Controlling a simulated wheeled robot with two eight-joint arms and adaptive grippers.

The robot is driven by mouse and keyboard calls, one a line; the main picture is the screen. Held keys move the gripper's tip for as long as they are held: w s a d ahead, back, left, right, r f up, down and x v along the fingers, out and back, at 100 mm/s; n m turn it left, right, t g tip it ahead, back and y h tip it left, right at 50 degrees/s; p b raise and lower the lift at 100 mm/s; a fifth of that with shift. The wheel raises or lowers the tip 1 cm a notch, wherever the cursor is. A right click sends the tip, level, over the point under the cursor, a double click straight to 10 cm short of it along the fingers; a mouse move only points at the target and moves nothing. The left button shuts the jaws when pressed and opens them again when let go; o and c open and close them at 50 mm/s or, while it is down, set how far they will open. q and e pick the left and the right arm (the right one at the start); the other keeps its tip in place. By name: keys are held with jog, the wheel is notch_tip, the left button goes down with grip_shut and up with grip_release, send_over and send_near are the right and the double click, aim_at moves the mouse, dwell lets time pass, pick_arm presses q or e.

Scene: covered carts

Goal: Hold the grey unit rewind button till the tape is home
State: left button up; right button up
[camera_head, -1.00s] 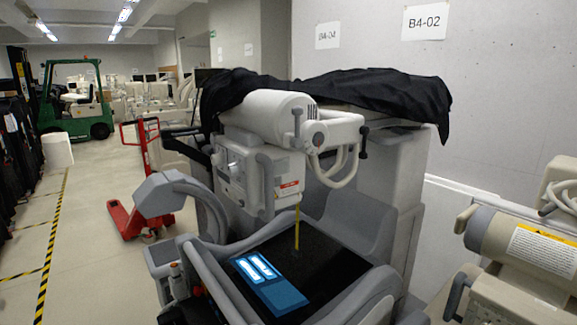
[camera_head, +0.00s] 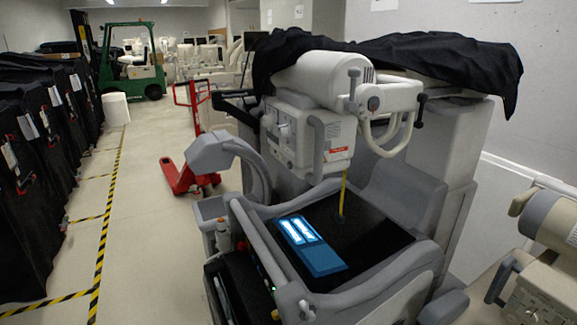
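The grey and white unit (camera_head: 294,134) is the head of a mobile machine on a cart, partly under a black cover. A yellow tape (camera_head: 343,196) hangs from its underside, down to the dark top of the cart (camera_head: 372,225). A red and white label (camera_head: 338,150) is on the unit's side. I cannot make out a rewind button at this size. Neither of my grippers is in view.
A blue folder with white items (camera_head: 312,246) lies on the cart top. A red pallet jack (camera_head: 188,172) and a green forklift (camera_head: 131,62) stand behind. Black-covered carts (camera_head: 40,150) line the left. Another machine (camera_head: 545,250) stands at right. The floor aisle at left is clear.

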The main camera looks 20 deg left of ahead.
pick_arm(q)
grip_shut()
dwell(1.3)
